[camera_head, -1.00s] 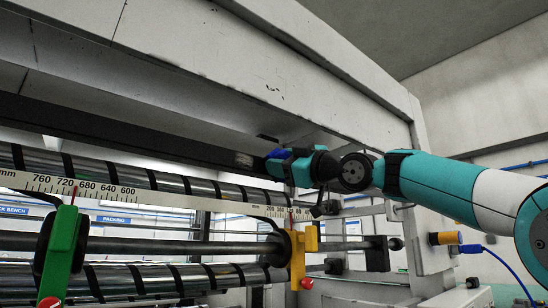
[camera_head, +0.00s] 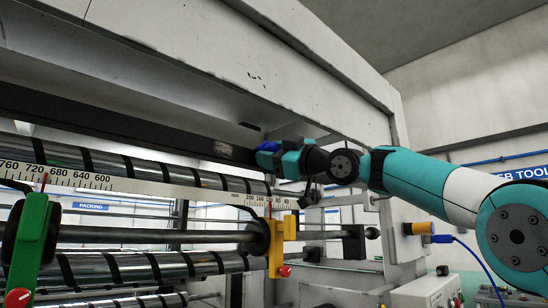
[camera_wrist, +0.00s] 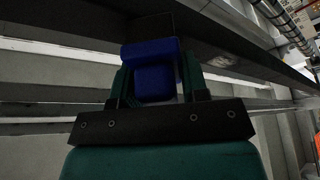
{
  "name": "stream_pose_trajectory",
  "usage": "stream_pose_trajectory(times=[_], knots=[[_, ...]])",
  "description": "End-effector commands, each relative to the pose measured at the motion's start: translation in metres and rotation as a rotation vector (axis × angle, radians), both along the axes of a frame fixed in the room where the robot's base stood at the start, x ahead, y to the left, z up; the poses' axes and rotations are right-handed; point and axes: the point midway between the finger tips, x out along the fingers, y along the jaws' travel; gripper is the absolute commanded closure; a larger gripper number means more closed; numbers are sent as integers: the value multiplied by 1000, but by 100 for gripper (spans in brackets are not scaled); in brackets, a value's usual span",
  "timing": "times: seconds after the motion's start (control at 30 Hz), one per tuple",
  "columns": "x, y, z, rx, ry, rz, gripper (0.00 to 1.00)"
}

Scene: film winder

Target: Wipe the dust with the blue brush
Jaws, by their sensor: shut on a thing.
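A blue brush (camera_wrist: 154,78) is between the two fingers of my gripper (camera_wrist: 152,88) in the wrist view. My gripper is shut on it. In the head view the blue brush (camera_head: 268,146) shows at the tip of my gripper (camera_head: 277,153), beside the dark beam (camera_head: 130,128) under the white frame. I cannot tell whether the brush touches the beam. No dust can be made out in either view.
Striped rollers (camera_head: 130,172) and a white ruler scale (camera_head: 140,186) lie below my gripper. A green bracket (camera_head: 33,240) and a yellow bracket (camera_head: 283,235) stand on the shaft. The white machine frame (camera_head: 230,70) rises above. A control box (camera_head: 425,292) is at the lower right.

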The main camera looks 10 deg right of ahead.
Motion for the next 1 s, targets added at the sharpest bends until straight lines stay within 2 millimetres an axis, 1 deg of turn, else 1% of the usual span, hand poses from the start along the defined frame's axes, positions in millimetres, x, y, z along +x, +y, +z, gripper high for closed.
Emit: stream_pose_trajectory(times=[0.03,0.2,0.4,0.7,1.0], knots=[[-4,5,-3,0,0,3,78],[-13,17,-2,0,-1,2,78],[-16,21,0,0,-1,2,78],[-29,44,-1,1,-2,3,78],[-35,55,-1,0,0,3,78]])
